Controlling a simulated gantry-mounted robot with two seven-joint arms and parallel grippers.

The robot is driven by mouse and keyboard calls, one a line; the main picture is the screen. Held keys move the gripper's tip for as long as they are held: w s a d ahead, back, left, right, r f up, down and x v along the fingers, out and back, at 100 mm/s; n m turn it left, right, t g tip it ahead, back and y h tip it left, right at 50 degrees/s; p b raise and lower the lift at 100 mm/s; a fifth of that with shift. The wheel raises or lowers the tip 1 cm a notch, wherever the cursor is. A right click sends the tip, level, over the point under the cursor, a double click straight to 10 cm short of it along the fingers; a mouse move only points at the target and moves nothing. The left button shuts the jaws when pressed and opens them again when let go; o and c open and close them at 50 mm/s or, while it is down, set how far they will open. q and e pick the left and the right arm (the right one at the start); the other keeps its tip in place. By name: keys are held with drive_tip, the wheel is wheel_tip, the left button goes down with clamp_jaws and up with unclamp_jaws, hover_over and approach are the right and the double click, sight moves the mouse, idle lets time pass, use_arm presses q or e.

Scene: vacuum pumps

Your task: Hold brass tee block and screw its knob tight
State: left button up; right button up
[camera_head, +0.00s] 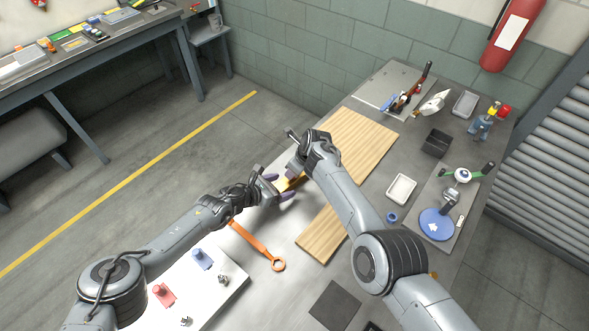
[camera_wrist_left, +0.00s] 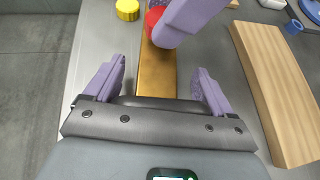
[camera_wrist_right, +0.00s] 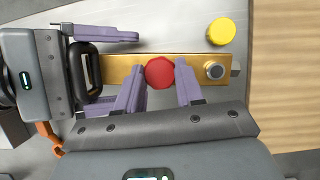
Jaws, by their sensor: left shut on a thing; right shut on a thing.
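The brass tee block (camera_wrist_right: 118,69) is a flat brass bar with a red knob (camera_wrist_right: 159,72) near its middle and a round metal fitting (camera_wrist_right: 214,70) near its right end. In the left wrist view the bar (camera_wrist_left: 157,70) runs away from my left gripper (camera_wrist_left: 158,68). The left fingers stand wide on both sides of the bar's near end, with a black piece across between them; the exact contact is unclear. My right gripper (camera_wrist_right: 160,78) has a finger on each side of the red knob and is closed on it. In the head view the right arm hides most of the block (camera_head: 290,183).
A yellow knob-like part (camera_wrist_right: 222,31) lies beside the bar. A wooden board (camera_head: 320,236) lies to the right. A white tray (camera_head: 400,189) and a black bin (camera_head: 436,143) stand farther right.

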drive_tip(key=shift+a, duration=0.1)
drive_tip(key=m+t+h, duration=0.1)
drive_tip(key=m, duration=0.3)
drive_tip(key=shift+a, duration=0.15)
drive_tip(key=shift+s+m+t+h, duration=0.15)
drive_tip(key=shift+m+h, duration=0.35)
drive_tip(key=shift+m, duration=0.7)
drive_tip(key=shift+w+m+t+h, duration=0.15)
drive_tip(key=shift+m+h, duration=0.35)
drive_tip(key=shift+m, duration=0.7)
drive_tip(key=shift+s, duration=0.1)
drive_tip(key=o, duration=1.1)
drive_tip(key=shift+c, duration=0.2)
drive_tip(key=shift+r, duration=0.15)
